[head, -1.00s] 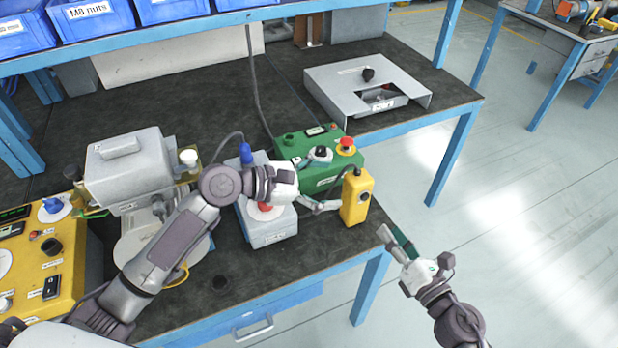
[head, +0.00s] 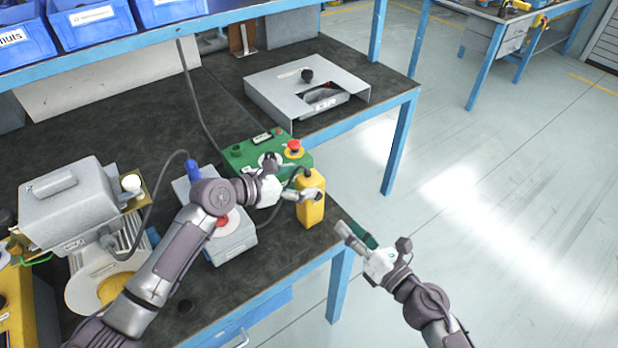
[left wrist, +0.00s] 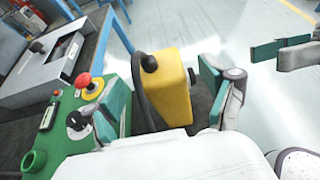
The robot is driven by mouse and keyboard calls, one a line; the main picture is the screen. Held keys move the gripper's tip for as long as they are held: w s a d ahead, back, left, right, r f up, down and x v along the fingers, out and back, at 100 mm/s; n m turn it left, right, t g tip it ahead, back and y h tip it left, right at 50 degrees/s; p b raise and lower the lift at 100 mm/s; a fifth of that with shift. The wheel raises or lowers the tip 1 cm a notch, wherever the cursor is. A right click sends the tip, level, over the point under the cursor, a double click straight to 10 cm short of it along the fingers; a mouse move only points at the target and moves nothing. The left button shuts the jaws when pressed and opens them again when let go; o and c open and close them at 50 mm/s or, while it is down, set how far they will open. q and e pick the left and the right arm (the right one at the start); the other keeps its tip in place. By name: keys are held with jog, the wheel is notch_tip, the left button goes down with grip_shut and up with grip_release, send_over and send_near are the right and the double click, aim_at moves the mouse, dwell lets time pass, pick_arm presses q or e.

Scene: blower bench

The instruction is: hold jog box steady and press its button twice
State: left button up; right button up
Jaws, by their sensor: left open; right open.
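The yellow jog box (head: 311,209) stands upright near the bench's right edge, with a cable at its top. My left gripper (head: 296,180) is open at it, one finger crossing its upper part in the head view. In the left wrist view the jog box (left wrist: 166,92) shows between the two spread green-padded fingers (left wrist: 165,100); I cannot tell whether either touches it. A small dark spot on its right side (left wrist: 192,76) may be the button. My right gripper (head: 358,238) is open and empty, right of the jog box beyond the bench edge; it also shows in the left wrist view (left wrist: 282,50).
A green control box (head: 240,158) with a red emergency knob (head: 293,148) stands just behind the jog box. A grey box (head: 232,243) with a red button lies under my left arm. A grey metal cover (head: 290,82) is further back. Floor right of the bench is clear.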

aim_at(306, 179)
pick_arm(q)
jog(key=shift+x, duration=1.8)
jog(key=c, duration=1.5)
pick_arm(e)
grip_shut()
